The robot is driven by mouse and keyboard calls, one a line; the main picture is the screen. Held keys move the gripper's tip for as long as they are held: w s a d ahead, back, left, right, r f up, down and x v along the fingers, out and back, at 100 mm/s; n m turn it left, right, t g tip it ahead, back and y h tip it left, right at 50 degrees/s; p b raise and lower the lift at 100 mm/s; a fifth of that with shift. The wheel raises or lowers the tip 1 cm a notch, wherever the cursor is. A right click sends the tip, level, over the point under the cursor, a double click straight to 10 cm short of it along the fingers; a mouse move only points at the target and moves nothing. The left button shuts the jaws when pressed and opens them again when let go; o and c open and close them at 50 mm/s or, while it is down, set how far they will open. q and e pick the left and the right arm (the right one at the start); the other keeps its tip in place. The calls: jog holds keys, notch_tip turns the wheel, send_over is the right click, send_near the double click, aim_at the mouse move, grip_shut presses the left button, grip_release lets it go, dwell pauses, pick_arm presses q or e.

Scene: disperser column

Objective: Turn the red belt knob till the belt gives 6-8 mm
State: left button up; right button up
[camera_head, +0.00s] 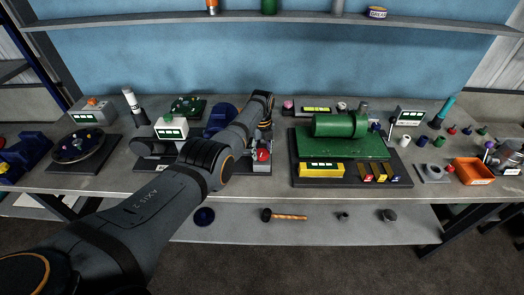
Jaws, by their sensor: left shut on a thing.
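The red belt knob (263,155) shows at the front right of a grey unit on the bench, just left of the green machine. My left arm reaches in from the lower left across the picture. My left gripper (265,141) points down at the knob and is shut on it; the fingertips are small and dark, so the exact grip is hard to see. A white box with a green display (172,128) stands left of the arm; its digits are too small to read. The belt itself cannot be made out, and my arm hides part of the unit. My right gripper is not in view.
A green motor-like machine (340,125) stands close on the right, with a yellow display box (321,170) in front. An orange bin (473,171) is at the far right. A round dark plate (77,146) is at left. A hammer (285,215) lies on the lower shelf.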

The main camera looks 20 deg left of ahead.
aim_at(262, 152)
pick_arm(q)
jog(key=shift+w+r+m, duration=0.15)
jog(key=shift+r+m, duration=0.05)
jog(key=shift+m, duration=0.1)
jog(key=o, duration=1)
jog(key=shift+o, duration=0.8)
jog(key=shift+f, duration=0.1)
notch_tip(262, 152, up, 12)
